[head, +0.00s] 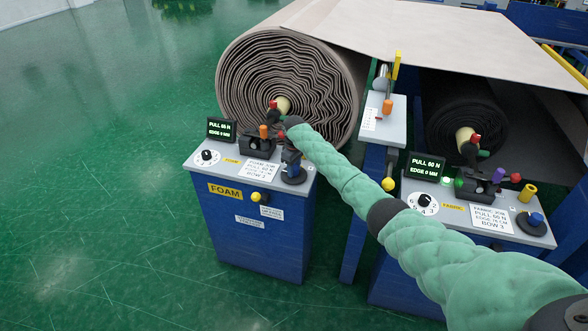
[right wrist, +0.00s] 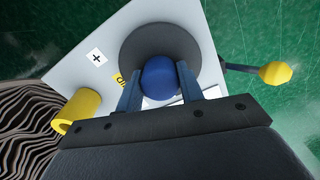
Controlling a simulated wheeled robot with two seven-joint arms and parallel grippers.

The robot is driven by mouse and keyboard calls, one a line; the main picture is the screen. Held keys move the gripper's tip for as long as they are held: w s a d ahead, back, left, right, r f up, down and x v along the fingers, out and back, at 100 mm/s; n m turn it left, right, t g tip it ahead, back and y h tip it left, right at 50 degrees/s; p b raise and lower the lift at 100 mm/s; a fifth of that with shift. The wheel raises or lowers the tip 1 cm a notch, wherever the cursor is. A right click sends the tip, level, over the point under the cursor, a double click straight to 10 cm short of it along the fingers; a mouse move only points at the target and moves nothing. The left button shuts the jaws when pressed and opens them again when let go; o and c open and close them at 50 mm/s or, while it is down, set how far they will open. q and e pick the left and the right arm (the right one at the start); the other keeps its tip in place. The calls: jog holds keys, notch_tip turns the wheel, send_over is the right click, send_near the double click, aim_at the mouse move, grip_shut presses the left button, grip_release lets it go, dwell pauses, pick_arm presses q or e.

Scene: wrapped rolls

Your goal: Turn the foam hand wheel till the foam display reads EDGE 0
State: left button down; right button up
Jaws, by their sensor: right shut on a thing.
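The foam console (head: 255,225) is a blue cabinet with a grey top and a yellow FOAM label. Its foam display (head: 221,130) shows green text that reads PULL 60 N and EDGE 0 MM, though it is small. The foam hand wheel (head: 293,177) is a dark disc at the top's right corner. It also shows in the right wrist view (right wrist: 160,45), with a blue knob (right wrist: 160,76) on it. My right gripper (right wrist: 159,82) is shut on the blue knob, one finger on each side. In the head view my right gripper (head: 291,160) partly covers the wheel. My left gripper is out of view.
The foam top also has a selector dial (head: 207,156), an orange-capped lever (head: 264,132) and a job card (head: 262,169). A foam roll (head: 290,85) stands close behind. Green floor lies clear at left.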

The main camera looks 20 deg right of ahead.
jog(key=shift+r+n, duration=0.1)
jog(key=shift+n, duration=0.5)
jog(key=o, duration=1)
jog(key=shift+r+b, duration=0.35)
notch_tip(320, 180, up, 6)
jog(key=shift+f+b, duration=0.1)
jog(key=shift+b, duration=0.95)
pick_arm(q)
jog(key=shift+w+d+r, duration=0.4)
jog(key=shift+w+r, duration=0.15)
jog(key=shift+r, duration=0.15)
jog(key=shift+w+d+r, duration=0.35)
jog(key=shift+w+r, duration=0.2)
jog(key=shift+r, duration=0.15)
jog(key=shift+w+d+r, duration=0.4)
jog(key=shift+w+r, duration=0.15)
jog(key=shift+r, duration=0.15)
pick_arm(e)
jog(key=shift+r, duration=0.6)
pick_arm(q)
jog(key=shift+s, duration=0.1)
pick_arm(e)
jog(key=shift+f, duration=0.1)
